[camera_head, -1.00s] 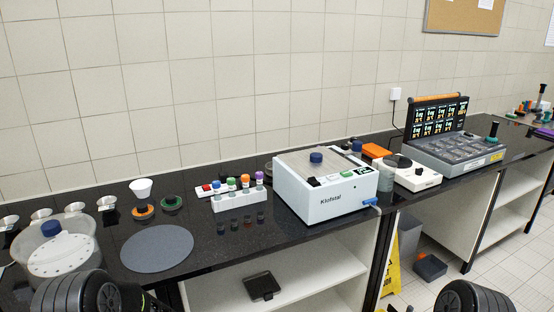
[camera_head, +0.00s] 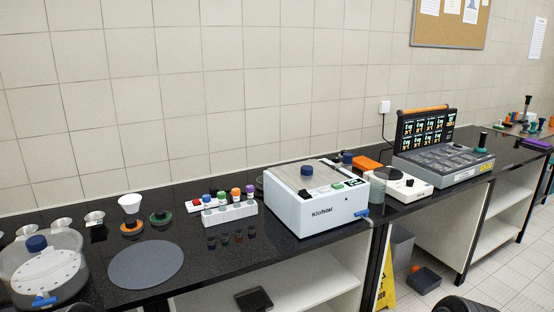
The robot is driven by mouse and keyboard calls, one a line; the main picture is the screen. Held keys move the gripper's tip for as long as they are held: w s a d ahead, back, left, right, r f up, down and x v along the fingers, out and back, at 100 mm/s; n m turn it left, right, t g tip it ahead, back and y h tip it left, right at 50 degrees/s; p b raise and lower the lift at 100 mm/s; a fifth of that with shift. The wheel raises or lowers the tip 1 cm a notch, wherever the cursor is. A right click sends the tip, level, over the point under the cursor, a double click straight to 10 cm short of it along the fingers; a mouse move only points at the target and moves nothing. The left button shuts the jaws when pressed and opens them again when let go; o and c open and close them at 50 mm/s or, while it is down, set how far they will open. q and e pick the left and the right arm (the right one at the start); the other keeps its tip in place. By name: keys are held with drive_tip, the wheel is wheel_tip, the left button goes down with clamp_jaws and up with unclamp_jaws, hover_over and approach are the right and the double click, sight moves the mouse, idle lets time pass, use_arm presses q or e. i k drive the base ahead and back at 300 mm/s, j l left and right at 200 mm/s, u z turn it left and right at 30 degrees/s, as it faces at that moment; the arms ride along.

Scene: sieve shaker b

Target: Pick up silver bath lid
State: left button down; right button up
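The silver bath lid (camera_head: 313,176) lies flat on top of the white Klofstal bath (camera_head: 318,214), near the middle of the black counter. The lid looks closed over the bath. Neither of my grippers' fingertips shows in the head view.
A rack of coloured-cap vials (camera_head: 229,215) stands left of the bath, beyond a grey round mat (camera_head: 146,264). A clear desiccator (camera_head: 42,272) is at far left. A small white device (camera_head: 402,186) and a grey case (camera_head: 443,163) stand to the right.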

sight(310, 174)
drive_tip(key=i+l+z, duration=0.1)
drive_tip(key=i+z, duration=0.3)
drive_tip(key=i, duration=0.2)
drive_tip(key=i+j+z, duration=0.1)
drive_tip(key=i+z, duration=0.25)
drive_tip(key=i, duration=0.25)
